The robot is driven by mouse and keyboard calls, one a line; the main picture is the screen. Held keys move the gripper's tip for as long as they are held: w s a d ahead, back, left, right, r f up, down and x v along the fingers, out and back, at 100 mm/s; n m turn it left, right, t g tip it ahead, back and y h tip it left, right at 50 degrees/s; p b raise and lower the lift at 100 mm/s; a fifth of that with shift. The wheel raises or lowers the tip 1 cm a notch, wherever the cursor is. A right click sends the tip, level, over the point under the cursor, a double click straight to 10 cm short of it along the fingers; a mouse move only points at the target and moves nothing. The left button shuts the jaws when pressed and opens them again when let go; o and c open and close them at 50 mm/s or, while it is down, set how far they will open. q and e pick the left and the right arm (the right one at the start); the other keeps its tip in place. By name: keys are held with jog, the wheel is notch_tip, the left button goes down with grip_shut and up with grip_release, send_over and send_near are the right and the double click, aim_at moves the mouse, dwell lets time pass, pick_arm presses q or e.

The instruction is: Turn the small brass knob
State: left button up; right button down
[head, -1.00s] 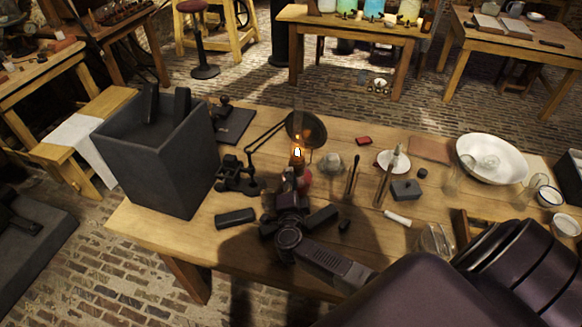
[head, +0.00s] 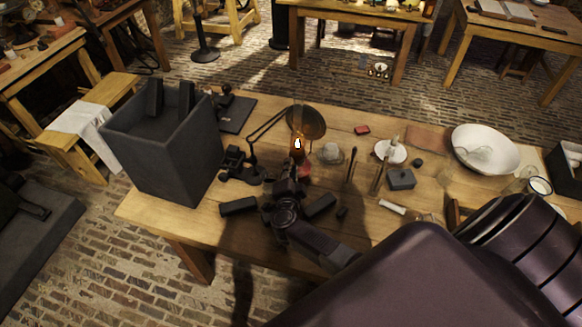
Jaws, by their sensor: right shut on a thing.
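A small lit oil lamp (head: 297,146) stands on the wooden table, its flame showing in front of a round dark reflector (head: 306,121). My right gripper (head: 292,180) reaches in from the lower right and is shut at the lamp's lower part, below the flame. The small brass knob cannot be made out; the jaws cover the place where they close on the lamp. A bit of red (head: 305,169) shows just right of the jaws. My left gripper is out of view.
A tall grey open box (head: 163,160) stands at the table's left end. Dark blocks (head: 238,206) lie beside my right gripper. A glass dome (head: 330,153), a grey block (head: 401,179) and a white bowl (head: 485,150) stand to the right.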

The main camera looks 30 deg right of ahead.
jog(key=c, duration=2.1)
grip_release()
jog(key=shift+f, duration=0.2)
jog(key=shift+r, duration=0.1)
jog(key=v, duration=1.2)
jog(key=shift+a, duration=0.1)
